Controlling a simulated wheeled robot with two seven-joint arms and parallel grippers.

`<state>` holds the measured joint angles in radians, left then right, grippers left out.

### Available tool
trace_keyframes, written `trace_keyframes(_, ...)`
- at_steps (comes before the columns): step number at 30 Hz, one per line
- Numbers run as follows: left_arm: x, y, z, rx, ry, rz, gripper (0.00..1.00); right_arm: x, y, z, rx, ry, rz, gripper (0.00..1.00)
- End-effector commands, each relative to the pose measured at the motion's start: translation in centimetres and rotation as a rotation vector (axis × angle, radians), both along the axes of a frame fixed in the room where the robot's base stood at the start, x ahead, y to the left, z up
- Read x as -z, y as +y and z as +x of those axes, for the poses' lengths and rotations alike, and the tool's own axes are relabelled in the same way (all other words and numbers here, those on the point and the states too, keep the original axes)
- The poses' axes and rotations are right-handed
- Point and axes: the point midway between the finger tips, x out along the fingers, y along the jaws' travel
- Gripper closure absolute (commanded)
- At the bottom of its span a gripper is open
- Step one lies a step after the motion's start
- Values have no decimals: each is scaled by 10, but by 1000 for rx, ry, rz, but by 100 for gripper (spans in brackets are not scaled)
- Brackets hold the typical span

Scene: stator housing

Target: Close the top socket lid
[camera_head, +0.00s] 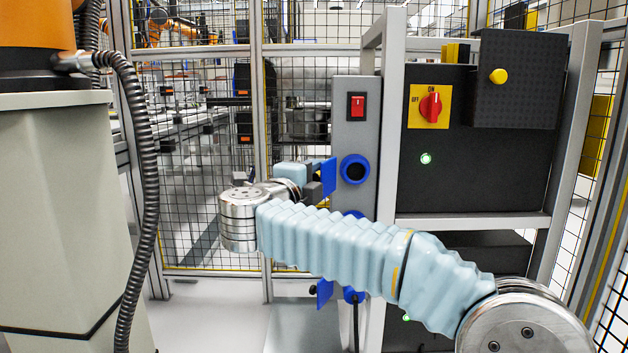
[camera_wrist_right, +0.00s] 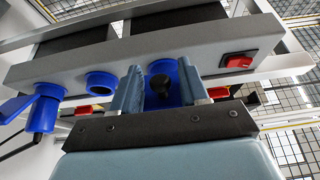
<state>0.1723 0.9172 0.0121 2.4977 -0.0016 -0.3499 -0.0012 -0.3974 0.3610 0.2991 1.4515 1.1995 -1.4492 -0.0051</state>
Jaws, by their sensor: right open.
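The top socket (camera_head: 355,169) is a blue ring with a dark opening on the grey panel. Its blue lid (camera_head: 328,177) stands open, sticking out to the left of the socket. My right gripper (camera_head: 313,190) is beside the lid in the head view, its fingers partly hidden. In the right wrist view, my right gripper (camera_wrist_right: 159,90) is open, and the top socket (camera_wrist_right: 162,76) shows between and beyond its fingers. I cannot tell whether a finger touches the lid. My left gripper is out of view.
The grey panel (camera_head: 342,127) carries a red switch (camera_head: 357,106) above the sockets. A middle socket (camera_wrist_right: 101,82) and a bottom socket (camera_wrist_right: 49,90) with a plugged cable (camera_wrist_right: 42,116) and open lid (camera_wrist_right: 14,107) are lower down. A metal frame post (camera_head: 388,120) stands right of the panel.

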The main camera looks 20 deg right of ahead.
Motion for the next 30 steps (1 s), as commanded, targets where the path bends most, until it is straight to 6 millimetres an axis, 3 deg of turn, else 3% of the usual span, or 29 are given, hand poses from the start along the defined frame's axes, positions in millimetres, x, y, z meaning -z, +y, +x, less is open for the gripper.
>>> trace_keyframes(9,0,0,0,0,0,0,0,0,-1,2,-1,1,-1,57)
trace_keyframes(18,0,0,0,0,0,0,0,0,-1,2,-1,1,-1,100)
trace_keyframes(30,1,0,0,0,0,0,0,1,-1,1,-16,1,0,100)
